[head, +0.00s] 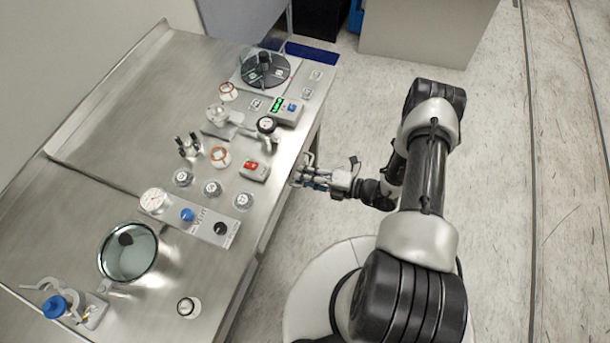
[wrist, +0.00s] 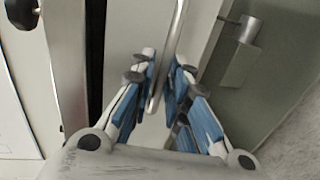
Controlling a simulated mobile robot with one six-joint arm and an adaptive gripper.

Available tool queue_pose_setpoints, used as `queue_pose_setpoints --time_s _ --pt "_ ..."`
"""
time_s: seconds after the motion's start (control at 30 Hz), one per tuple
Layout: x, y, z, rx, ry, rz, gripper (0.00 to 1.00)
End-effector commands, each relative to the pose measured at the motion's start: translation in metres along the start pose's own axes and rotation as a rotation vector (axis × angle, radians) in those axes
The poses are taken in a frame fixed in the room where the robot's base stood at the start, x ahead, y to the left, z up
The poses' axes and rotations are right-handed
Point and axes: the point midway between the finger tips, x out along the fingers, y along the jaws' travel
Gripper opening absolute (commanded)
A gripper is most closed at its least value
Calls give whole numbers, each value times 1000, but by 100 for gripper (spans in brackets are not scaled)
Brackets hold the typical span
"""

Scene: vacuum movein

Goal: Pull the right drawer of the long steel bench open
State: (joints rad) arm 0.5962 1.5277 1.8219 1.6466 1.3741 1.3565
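The long steel bench (head: 120,95) fills the left of the head view, with instruments on its top. My gripper (head: 304,172) is at the bench's right-hand front side, below the top's edge. In the wrist view my gripper (wrist: 165,62) has its two blue-padded fingers on either side of a thin steel bar handle (wrist: 157,85). A narrow gap seems to show beside the bar, so the fingers look apart around it rather than clamped. A pale front panel (wrist: 125,45) lies behind the bar. A dark vertical gap runs left of this panel; whether it is a drawer opening is unclear.
A red-buttoned box (head: 254,170), a green-display box (head: 285,110) and a round black plate device (head: 264,70) stand near the bench edge. A pale cabinet (head: 425,30) stands at the back. The speckled floor (head: 500,200) right of my arm is clear.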

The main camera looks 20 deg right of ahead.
Motion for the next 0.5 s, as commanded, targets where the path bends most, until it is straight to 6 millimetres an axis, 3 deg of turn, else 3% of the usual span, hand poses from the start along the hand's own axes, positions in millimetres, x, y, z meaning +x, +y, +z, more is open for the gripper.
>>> queue_pose_setpoints --time_s 0.07,0.3,0.5 --pt "0 0 0 0 0 0 16" --pt "0 0 0 0 0 0 0" --pt "0 0 0 0 1 0 0"
